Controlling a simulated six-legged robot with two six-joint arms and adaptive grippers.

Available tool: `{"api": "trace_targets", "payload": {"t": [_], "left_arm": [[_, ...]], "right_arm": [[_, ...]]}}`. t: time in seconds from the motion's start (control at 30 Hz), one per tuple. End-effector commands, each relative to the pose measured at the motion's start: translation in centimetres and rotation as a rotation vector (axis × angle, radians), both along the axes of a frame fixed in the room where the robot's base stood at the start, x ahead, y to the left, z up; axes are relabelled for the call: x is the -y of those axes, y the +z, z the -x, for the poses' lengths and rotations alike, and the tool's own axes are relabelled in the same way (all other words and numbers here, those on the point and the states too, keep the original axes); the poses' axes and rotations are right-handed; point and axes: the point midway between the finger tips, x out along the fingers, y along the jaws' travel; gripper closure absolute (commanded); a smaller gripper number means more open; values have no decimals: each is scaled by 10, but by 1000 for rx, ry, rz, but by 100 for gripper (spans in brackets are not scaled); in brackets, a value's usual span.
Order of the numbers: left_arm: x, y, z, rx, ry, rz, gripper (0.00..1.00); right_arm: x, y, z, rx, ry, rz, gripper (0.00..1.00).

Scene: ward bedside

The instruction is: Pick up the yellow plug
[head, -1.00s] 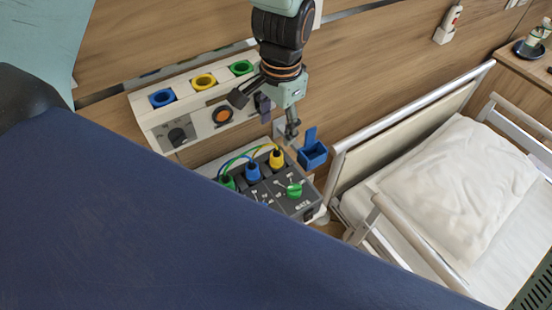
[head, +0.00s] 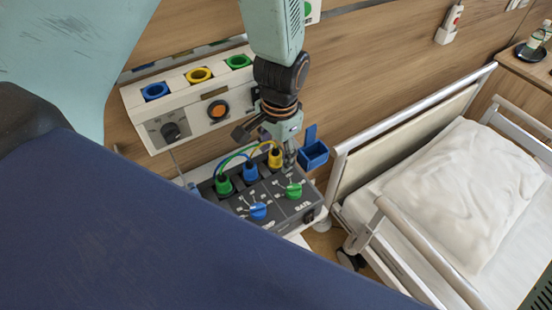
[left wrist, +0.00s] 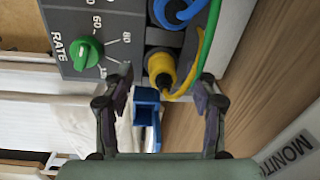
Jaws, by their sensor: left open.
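The yellow plug (head: 275,157) stands upright at the back right of the dark control box (head: 299,208), with a yellow cable running from it. In the left wrist view the yellow plug (left wrist: 161,68) lies ahead of the gap between my fingers. My left gripper (head: 271,143) is above and just behind the plug in the head view, and partly overlaps its surroundings. In the left wrist view my left gripper (left wrist: 162,90) is open, with a finger on each side and nothing between them touching. My right gripper is out of view.
A blue plug (head: 250,171) and a green plug (head: 223,184) stand beside the yellow one. A small open blue box (head: 314,154) is close on the right. The wall panel with coloured sockets (head: 185,98) is behind. A bed (head: 450,200) stands at right.

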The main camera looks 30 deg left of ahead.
Motion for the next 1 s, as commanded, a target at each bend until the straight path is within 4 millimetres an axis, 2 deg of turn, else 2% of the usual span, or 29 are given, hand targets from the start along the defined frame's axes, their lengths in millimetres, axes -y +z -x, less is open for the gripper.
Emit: {"api": "trace_targets", "payload": {"t": [0.13, 0.4, 1.0], "left_arm": [[-1, -13, 0, 0, 1, 1, 42], [-1, -14, -1, 1, 1, 0, 44], [-1, -14, 0, 1, 0, 0, 95]], "right_arm": [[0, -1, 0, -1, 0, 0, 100], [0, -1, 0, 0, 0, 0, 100], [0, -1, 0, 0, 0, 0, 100]]}}
